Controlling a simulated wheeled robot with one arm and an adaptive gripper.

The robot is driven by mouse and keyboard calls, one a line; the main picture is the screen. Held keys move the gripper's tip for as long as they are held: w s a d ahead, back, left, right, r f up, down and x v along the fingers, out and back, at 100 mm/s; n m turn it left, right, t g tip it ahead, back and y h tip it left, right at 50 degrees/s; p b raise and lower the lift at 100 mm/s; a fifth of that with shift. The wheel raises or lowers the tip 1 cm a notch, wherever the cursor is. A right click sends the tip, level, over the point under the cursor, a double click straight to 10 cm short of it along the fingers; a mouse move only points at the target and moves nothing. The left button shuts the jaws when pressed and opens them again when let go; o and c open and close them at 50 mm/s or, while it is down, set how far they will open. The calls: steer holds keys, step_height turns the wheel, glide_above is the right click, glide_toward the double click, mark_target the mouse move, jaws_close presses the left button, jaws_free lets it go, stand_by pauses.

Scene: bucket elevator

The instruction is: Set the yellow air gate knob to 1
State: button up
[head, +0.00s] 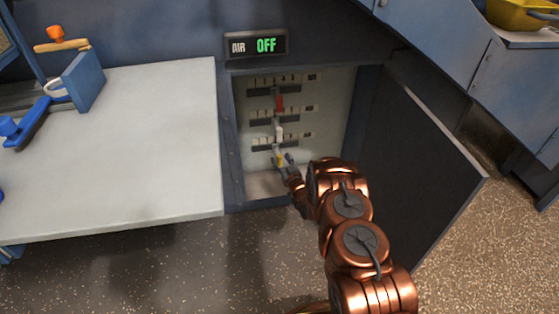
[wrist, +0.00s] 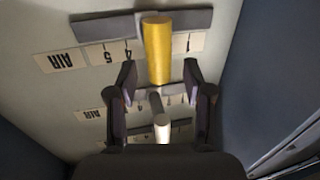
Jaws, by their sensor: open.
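The yellow air gate knob (wrist: 157,50) sticks out from a dark slotted bar on the panel in the wrist view. Upside-down tags by its bar read AIR, 5 and 4; the knob stands past the 4, near the middle of the scale, and hides part of it. In the head view the knob (head: 280,160) is small on the lowest row. My gripper (wrist: 160,76) is open, one finger to each side of the knob's near end, with gaps to both. In the head view my gripper (head: 283,163) reaches into the cabinet at that row.
A white knob (head: 279,133) and a red knob (head: 279,104) sit on the rows above. The AIR display (head: 256,45) reads OFF. The open dark door (head: 415,165) stands right of my arm. A pale worktop (head: 120,150) lies to the left.

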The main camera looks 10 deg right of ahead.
steer(key=shift+w+a, duration=0.2)
steer(key=shift+w, duration=0.8)
jaws_close()
